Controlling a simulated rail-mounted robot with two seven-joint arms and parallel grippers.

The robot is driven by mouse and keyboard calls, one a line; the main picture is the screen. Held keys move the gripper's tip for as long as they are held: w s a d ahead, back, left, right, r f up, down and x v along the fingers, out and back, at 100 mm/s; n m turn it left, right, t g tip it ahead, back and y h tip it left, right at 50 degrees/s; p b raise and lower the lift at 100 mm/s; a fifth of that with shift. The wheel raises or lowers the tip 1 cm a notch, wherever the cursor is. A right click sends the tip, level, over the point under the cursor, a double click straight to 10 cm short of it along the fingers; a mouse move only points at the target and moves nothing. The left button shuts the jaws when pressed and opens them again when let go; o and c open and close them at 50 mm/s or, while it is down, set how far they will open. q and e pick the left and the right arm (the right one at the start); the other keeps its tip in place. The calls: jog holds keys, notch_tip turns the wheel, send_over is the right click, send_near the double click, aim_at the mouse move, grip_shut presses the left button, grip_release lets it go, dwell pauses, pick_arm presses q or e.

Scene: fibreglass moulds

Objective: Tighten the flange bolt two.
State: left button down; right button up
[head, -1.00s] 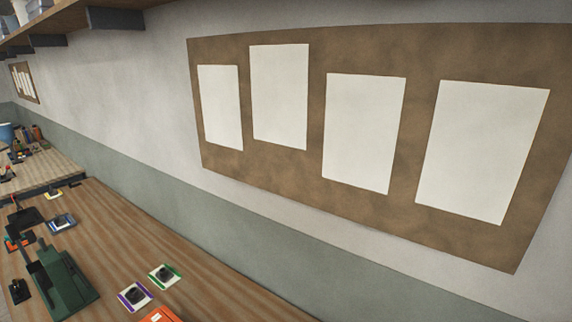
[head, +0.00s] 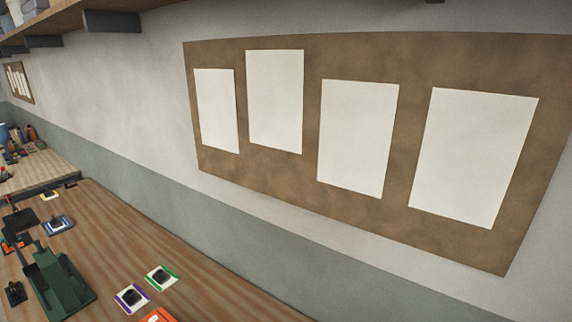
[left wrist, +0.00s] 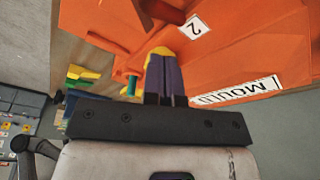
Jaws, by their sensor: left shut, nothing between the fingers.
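An orange mould (left wrist: 110,15) fills the upper part of the left wrist view. It bears a white tag reading "2" (left wrist: 194,29) and a label reading "MOULD" (left wrist: 238,91). A dark reddish round part (left wrist: 163,10) sits beside the "2" tag; I cannot tell whether it is the flange bolt. My left gripper (left wrist: 161,58) is shut and empty, its fingers close to the mould's orange surface. Whether they touch it is unclear. A yellow patch shows at the fingertips. My right gripper is in neither view.
In the head view, a wooden bench (head: 205,295) carries a dark green tool (head: 62,285), small square pads (head: 131,298) and an orange object (head: 160,314). A brown board (head: 310,70) with white sheets hangs on the wall. Yellow and green parts (left wrist: 85,75) lie beyond the mould in the left wrist view.

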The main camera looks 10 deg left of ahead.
pick_arm(q)
jog(key=v, duration=0.1)
jog(key=p+v, duration=0.2)
jog(key=v, duration=0.1)
jog(key=shift+w+d, duration=0.2)
jog(key=shift+d, duration=0.2)
